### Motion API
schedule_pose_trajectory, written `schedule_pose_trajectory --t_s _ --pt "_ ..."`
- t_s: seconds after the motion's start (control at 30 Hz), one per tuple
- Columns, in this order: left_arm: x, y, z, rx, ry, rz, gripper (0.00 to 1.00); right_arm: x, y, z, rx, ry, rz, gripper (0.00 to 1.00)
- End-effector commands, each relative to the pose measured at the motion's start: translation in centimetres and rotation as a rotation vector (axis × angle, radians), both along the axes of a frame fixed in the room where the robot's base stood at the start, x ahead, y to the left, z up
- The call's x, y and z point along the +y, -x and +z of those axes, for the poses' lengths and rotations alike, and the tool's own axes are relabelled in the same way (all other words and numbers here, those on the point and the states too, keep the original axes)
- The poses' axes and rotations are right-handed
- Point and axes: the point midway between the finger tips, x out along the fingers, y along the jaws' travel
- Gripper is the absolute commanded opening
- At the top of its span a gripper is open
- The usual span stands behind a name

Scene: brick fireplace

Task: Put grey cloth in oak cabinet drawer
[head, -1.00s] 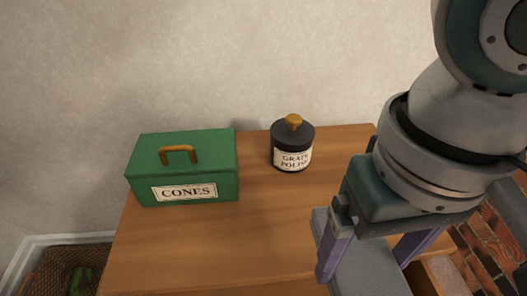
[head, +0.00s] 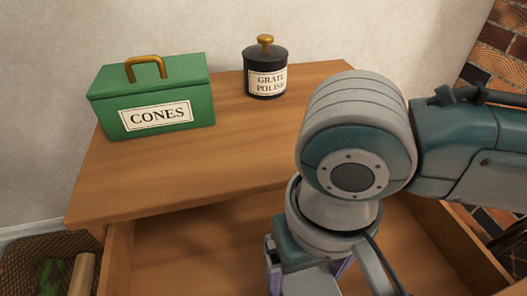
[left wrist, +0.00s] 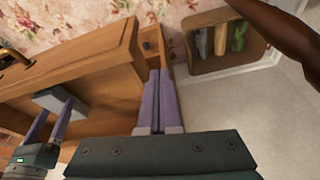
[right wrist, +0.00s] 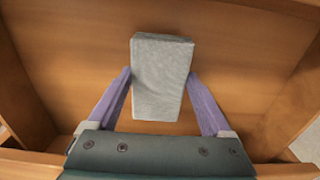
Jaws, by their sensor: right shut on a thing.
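The oak cabinet (head: 200,165) stands against the wall with its drawer (head: 118,262) pulled open; it shows around the cloth in the right wrist view (right wrist: 240,65). My right gripper (right wrist: 160,82) is shut on the grey cloth (right wrist: 162,95), a folded block, with one finger on each side. The cloth appears over the drawer's inside; I cannot tell whether it touches the floor. In the head view my right arm hides part of the drawer. The left wrist view shows the cloth (left wrist: 58,97) at left and my left gripper (left wrist: 158,75) shut and empty, outside the drawer.
A green CONES box (head: 155,100) and a black GRATE POLISH jar (head: 266,75) stand on the cabinet top. A wicker basket (head: 25,258) sits on the floor at left. Brick (head: 507,45) lies at right. A dark brown bar (left wrist: 285,25) crosses the left wrist view's upper right.

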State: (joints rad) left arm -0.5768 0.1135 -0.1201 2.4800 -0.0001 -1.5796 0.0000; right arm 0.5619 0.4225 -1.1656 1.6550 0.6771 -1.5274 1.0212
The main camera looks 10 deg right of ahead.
Motion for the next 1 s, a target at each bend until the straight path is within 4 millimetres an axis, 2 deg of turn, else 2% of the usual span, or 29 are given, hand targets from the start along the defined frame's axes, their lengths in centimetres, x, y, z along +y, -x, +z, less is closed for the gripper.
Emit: schedule_pose_trajectory --t_s 0.07,0.27,0.37,0.77,0.8,0.93,1.0 --pt "0.0 0.0 -0.6 0.0 -0.001 -0.001 0.0 0.0 -0.6 -0.4 -0.004 0.001 -0.001 0.29" --pt "0.2 0.1 -3.2 0.002 -0.007 -0.004 0.0 0.1 -4.2 -0.6 -0.005 0.002 -0.001 0.29" --pt "0.2 0.1 -4.0 0.003 -0.009 -0.006 0.0 0.1 -4.1 -1.4 -0.001 0.002 0.001 0.29" --pt "0.3 0.1 -3.7 0.004 -0.01 -0.006 0.0 0.1 -4.0 -1.5 -0.001 0.001 0.0 0.29" --pt "0.3 0.1 -3.7 0.004 -0.01 -0.006 0.0 0.1 -4.0 -1.5 -0.001 0.001 0.0 0.85" --pt "0.3 0.1 -3.7 0.004 -0.01 -0.006 0.0 0.1 -4.0 -1.5 -0.001 0.001 0.001 1.0" --pt "0.2 0.1 -3.7 0.004 -0.009 -0.006 0.0 0.1 -4.0 -1.5 -0.001 0.001 0.001 1.0"
